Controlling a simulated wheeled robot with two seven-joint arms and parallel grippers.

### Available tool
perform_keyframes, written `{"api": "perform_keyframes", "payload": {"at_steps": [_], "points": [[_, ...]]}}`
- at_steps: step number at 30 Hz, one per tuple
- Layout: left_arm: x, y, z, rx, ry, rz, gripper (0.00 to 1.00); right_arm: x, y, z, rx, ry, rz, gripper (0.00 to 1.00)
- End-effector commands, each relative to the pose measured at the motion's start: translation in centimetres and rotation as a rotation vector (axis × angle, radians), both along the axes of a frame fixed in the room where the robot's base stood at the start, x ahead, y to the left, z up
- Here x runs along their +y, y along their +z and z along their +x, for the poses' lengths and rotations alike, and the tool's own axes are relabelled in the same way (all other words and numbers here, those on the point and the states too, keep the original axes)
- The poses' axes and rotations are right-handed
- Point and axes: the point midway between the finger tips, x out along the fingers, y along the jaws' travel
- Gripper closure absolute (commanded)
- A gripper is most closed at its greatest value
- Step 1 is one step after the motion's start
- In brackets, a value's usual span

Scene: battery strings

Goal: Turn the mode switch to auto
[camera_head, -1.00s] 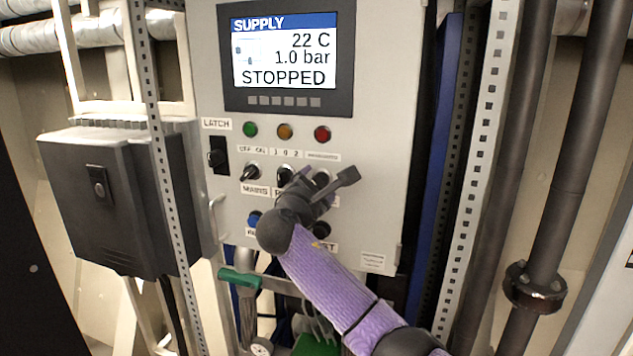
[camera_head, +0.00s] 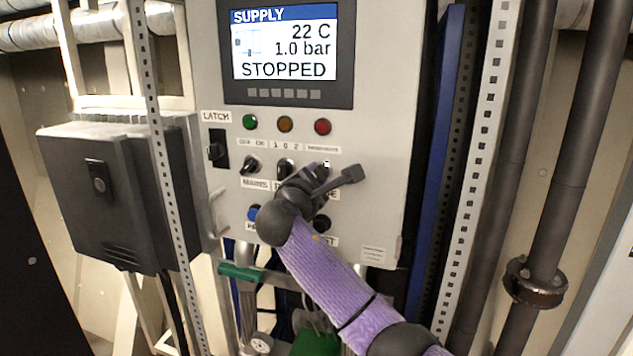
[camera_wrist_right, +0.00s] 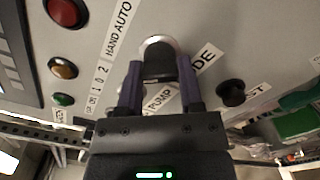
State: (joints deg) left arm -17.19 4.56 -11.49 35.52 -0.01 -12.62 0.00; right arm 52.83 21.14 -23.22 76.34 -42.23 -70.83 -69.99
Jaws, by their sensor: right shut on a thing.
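The mode switch (camera_wrist_right: 158,62) is a black knob with a silver ring on the grey control panel (camera_head: 380,120). In the right wrist view its HAND AUTO label (camera_wrist_right: 118,28) lies beside it, and the letters DE show on the other side. My right gripper (camera_wrist_right: 158,76) has its two purple fingers on either side of the knob, shut on it. In the head view my right gripper (camera_head: 320,177) covers most of the switch, so its pointing direction cannot be told. My left gripper is out of view.
The screen (camera_head: 285,52) reads SUPPLY and STOPPED. Green, amber and red lamps (camera_head: 285,124) sit above the switches. Left are the mains switch (camera_head: 250,165) and the latch (camera_head: 217,149). The pump switch (camera_head: 284,166) and a black button (camera_wrist_right: 231,93) are close to my gripper.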

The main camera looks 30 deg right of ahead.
Motion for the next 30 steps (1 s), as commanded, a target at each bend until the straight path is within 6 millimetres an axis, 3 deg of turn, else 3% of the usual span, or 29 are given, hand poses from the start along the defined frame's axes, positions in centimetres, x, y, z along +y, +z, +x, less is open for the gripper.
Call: {"api": "perform_keyframes", "payload": {"at_steps": [30], "points": [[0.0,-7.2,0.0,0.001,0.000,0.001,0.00,0.0,-0.4,0.0,-0.714,-0.002,0.613,1.00]]}}
